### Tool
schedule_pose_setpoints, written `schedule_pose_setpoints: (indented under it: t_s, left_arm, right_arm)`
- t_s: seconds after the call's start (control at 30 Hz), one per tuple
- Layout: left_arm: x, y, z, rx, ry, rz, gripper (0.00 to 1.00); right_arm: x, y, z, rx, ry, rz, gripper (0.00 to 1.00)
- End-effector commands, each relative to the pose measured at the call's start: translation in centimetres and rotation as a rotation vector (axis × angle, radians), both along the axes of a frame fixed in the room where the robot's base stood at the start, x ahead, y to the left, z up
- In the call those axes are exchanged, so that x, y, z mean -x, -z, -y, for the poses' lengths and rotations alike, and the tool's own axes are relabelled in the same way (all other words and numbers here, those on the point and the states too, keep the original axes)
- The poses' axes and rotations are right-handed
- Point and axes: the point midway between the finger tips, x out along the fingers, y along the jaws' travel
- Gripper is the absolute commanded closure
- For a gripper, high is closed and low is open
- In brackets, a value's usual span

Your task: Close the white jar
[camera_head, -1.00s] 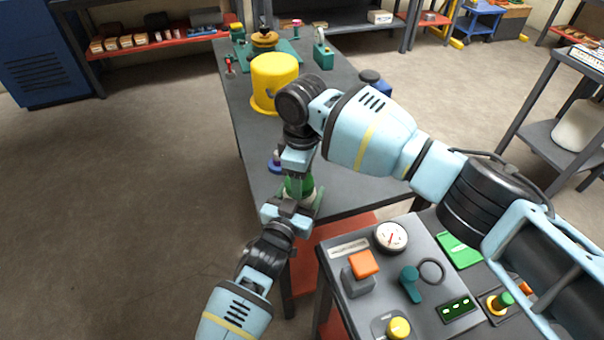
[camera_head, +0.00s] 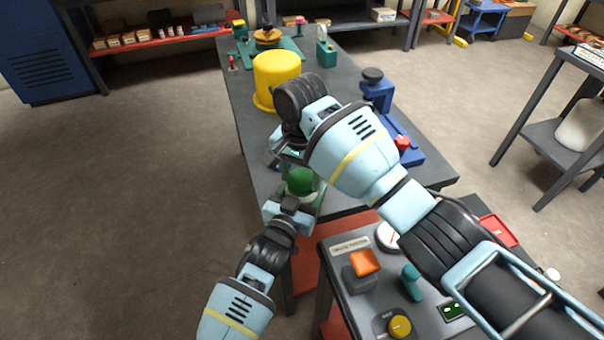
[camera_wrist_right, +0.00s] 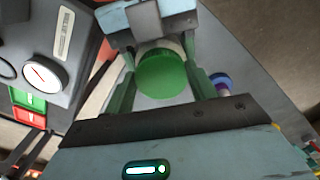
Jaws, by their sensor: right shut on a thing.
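The white jar (camera_head: 309,197) is held off the near end of the long table, with its green lid (camera_head: 300,180) at its top. My left gripper (camera_head: 291,207) is around the jar's body and appears shut on it. My right gripper (camera_head: 293,160) reaches in from above, its fingers on both sides of the lid and shut on it. In the right wrist view the round green lid (camera_wrist_right: 162,74) lies between my right fingers, with a strip of white jar (camera_wrist_right: 160,46) behind it and my left gripper (camera_wrist_right: 148,20) beyond. The seam between lid and jar cannot be judged.
A yellow bucket (camera_head: 276,80) and a blue clamp-like device (camera_head: 378,95) stand on the long table (camera_head: 340,75). A control panel (camera_head: 350,300) with an orange button (camera_head: 364,263) is close below my right arm. Floor at left is clear.

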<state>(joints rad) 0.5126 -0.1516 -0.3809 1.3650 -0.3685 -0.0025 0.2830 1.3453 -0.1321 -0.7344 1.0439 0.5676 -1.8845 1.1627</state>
Motion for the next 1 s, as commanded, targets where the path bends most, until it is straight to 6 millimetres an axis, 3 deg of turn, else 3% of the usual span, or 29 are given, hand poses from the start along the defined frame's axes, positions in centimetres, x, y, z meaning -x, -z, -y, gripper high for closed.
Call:
schedule_pose_setpoints:
  t_s: [0.2, 0.4, 0.57, 0.83, 0.87, 1.0]
  left_arm:
    - [0.02, 0.10, -0.03, -0.001, 0.000, -0.002, 0.98]
    - [0.03, 0.11, -0.03, -0.001, -0.001, -0.003, 0.98]
    - [0.02, 0.12, -0.04, -0.001, -0.001, -0.003, 0.98]
    - [0.02, 0.13, -0.06, -0.001, -0.001, -0.003, 0.98]
    - [0.02, 0.13, -0.06, -0.001, -0.001, -0.003, 0.98]
    - [0.02, 0.13, -0.06, -0.001, -0.001, -0.003, 0.98]
  right_arm:
    - [-0.08, -0.05, -0.37, -0.004, 0.430, -0.002, 0.64]
    - [-0.28, -0.04, -0.38, -0.002, 0.744, -0.001, 0.64]
    - [-0.33, -0.04, -0.34, -0.001, 0.841, -0.001, 0.64]
    - [-0.35, -0.05, -0.30, 0.001, 0.846, 0.001, 0.64]
    - [-0.35, -0.05, -0.30, 0.000, 0.845, 0.000, 0.41]
    - [-0.35, -0.02, -0.30, 0.000, 0.844, 0.000, 0.23]
